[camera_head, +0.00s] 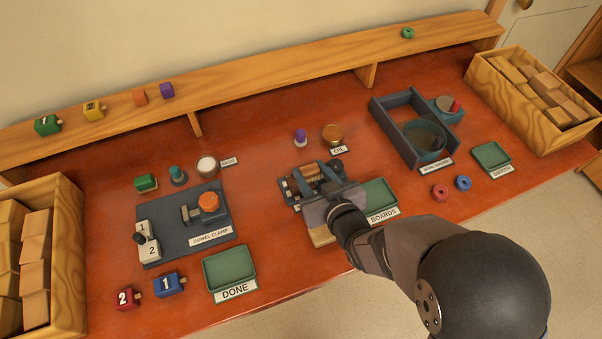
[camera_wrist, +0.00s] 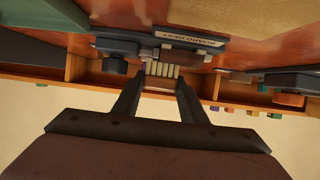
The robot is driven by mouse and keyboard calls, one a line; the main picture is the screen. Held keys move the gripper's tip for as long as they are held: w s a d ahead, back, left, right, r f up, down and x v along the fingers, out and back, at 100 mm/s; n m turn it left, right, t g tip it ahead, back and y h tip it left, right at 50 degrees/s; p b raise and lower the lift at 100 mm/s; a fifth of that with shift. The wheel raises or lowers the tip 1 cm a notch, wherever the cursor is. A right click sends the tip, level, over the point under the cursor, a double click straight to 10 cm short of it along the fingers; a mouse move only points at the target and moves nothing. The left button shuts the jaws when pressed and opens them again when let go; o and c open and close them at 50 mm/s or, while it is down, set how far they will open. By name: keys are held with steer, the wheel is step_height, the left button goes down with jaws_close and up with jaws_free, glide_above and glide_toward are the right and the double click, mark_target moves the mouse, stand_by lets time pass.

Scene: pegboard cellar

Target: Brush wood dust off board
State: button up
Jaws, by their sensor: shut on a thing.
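My gripper (camera_head: 325,190) is over the board rest (camera_head: 296,197), near the middle of the bench. In the wrist view my gripper (camera_wrist: 160,85) is shut on a piece with pale, bristle-like strips (camera_wrist: 162,70), which looks like the brush. The rest's dark frame and its label (camera_wrist: 190,38) show beyond the fingertips. A brown wooden piece (camera_head: 307,172) shows at the back of the rest, and a pale wooden piece (camera_head: 322,236) in front of my gripper. I cannot tell which is the board. My gripper hides much of the rest; no dust can be made out.
The green boards tray (camera_head: 381,194) is close at the right. A dowel clamp (camera_head: 190,225) and green done tray (camera_head: 228,266) lie left. A grey-blue holder with a round bowl (camera_head: 425,140) stands right. Crates of blocks (camera_head: 66,250) (camera_head: 482,73) flank the bench.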

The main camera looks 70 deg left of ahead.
steer(key=shift+w, duration=0.55)
steer(key=shift+s+f+b, duration=0.1)
steer(key=shift+s+b, duration=0.5)
steer(key=shift+s, duration=2.75)
step_height(320, 180, up, 3)
steer(key=shift+s+f+p, duration=0.1)
steer(key=shift+f+p, duration=0.05)
steer(key=shift+p, duration=0.5)
step_height(320, 180, up, 6)
steer(key=p, duration=0.4)
steer(key=shift+f, duration=0.25)
